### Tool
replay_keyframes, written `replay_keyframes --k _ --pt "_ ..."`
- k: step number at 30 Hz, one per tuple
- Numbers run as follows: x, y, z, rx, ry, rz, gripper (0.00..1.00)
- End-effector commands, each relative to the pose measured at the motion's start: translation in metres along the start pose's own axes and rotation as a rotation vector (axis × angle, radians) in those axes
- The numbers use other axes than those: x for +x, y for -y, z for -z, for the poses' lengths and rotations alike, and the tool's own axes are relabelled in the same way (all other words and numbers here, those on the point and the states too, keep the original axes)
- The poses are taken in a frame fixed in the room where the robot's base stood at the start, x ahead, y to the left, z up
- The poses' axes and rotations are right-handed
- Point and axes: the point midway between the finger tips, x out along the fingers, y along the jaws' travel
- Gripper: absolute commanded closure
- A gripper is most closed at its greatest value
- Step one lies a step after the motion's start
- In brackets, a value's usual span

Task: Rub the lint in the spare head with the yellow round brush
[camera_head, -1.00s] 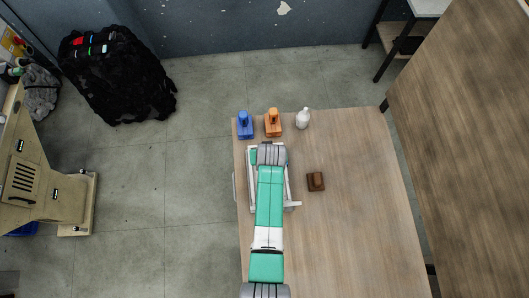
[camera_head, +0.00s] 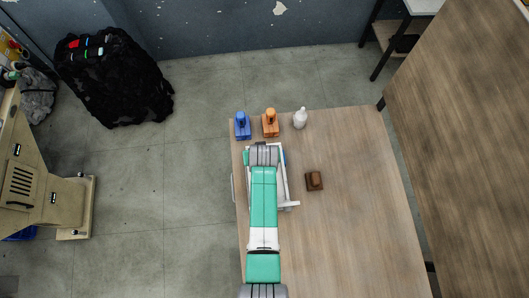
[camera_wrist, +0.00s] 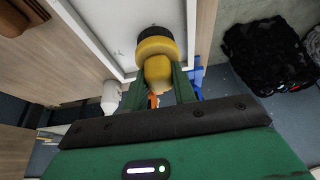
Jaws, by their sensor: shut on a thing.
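My gripper (camera_wrist: 160,80) is shut on the yellow round brush (camera_wrist: 158,48), holding it by its yellow handle. The brush's dark bristle end (camera_wrist: 155,32) points to the white floor of a shallow tray-like piece, seemingly the spare head (camera_wrist: 110,28). I cannot tell whether the bristles touch it. A few faint specks show on that floor; I cannot tell whether they are lint. In the head view my arm covers most of the spare head; its white right edge (camera_head: 286,182) shows. The gripper and brush are hidden there.
A blue-handled tool (camera_head: 242,127), an orange-handled tool (camera_head: 270,124) and a white bottle (camera_head: 300,119) stand along the table's far edge. A brown block-like brush (camera_head: 314,180) lies right of the spare head. The table (camera_head: 360,220) is clear farther right.

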Motion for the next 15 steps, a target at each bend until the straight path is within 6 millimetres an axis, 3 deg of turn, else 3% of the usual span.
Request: replay_keyframes --k 8,15 --pt "0.002 0.005 -0.003 0.0 0.005 0.003 1.0" --pt "-0.025 0.005 0.009 0.0 0.004 0.002 1.0"
